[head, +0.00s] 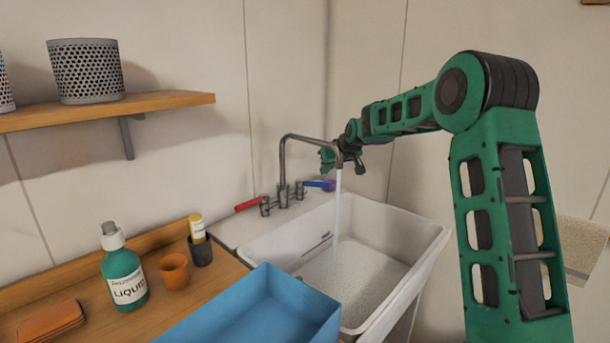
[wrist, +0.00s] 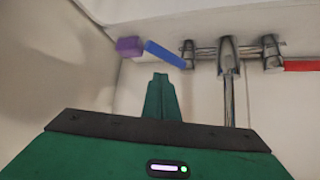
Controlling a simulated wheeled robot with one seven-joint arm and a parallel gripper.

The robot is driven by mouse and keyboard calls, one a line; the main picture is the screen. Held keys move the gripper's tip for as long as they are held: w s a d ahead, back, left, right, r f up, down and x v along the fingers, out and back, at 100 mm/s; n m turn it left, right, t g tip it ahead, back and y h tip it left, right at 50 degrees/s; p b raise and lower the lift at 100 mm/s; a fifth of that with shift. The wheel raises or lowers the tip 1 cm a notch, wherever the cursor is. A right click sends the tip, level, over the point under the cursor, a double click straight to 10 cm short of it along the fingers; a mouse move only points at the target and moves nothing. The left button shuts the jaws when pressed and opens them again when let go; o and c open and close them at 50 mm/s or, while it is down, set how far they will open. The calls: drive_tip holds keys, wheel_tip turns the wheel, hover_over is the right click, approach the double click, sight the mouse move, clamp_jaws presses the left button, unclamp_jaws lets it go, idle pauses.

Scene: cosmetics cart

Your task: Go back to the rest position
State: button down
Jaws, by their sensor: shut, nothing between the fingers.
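My gripper (head: 327,158) is at the end of my green arm, just behind the faucet spout in the head view. In the wrist view my gripper (wrist: 161,82) shows as a narrow green tip, its fingers shut with nothing between them. The faucet (head: 283,165) has a red handle (head: 247,204) on the left and a blue handle (head: 320,184) on the right. The blue handle (wrist: 165,53) lies just beyond the fingertips in the wrist view, apart from them as far as I can tell. Water (head: 337,215) runs from the spout into the white sink (head: 428,236).
A blue bin (head: 290,290) stands in front of the sink. A green liquid bottle (head: 123,272), an orange cup (head: 174,270) and a dark cup (head: 201,250) stand on the wooden counter at left. A shelf (head: 150,108) with a perforated pot (head: 87,72) hangs above.

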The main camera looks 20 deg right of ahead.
drive_tip(key=s+d+m+g+h, duration=0.15)
drive_tip(key=s+d, duration=0.35)
drive_tip(key=s, duration=0.9)
drive_tip(key=s+d+m+g+h, duration=0.1)
drive_tip(key=s+d+m+g, duration=0.3)
drive_tip(key=s, duration=1)
drive_tip(key=s+f+m+g, duration=0.1)
drive_tip(key=s+f, duration=0.1)
drive_tip(key=s, duration=1)
drive_tip(key=s+a+f+g, duration=0.1)
drive_tip(key=s+f, duration=0.1)
drive_tip(key=s, duration=1)
drive_tip(key=s+a+f+m+g+y, duration=0.1)
drive_tip(key=s+f+g, duration=0.1)
drive_tip(key=s, duration=1)
drive_tip(key=shift+f+m, duration=0.35)
drive_tip(key=shift+f, duration=0.2)
drive_tip(key=shift+w, duration=0.1)
drive_tip(key=shift+w+f, duration=0.25)
drive_tip(key=shift+w, duration=0.25)
idle(0.5)
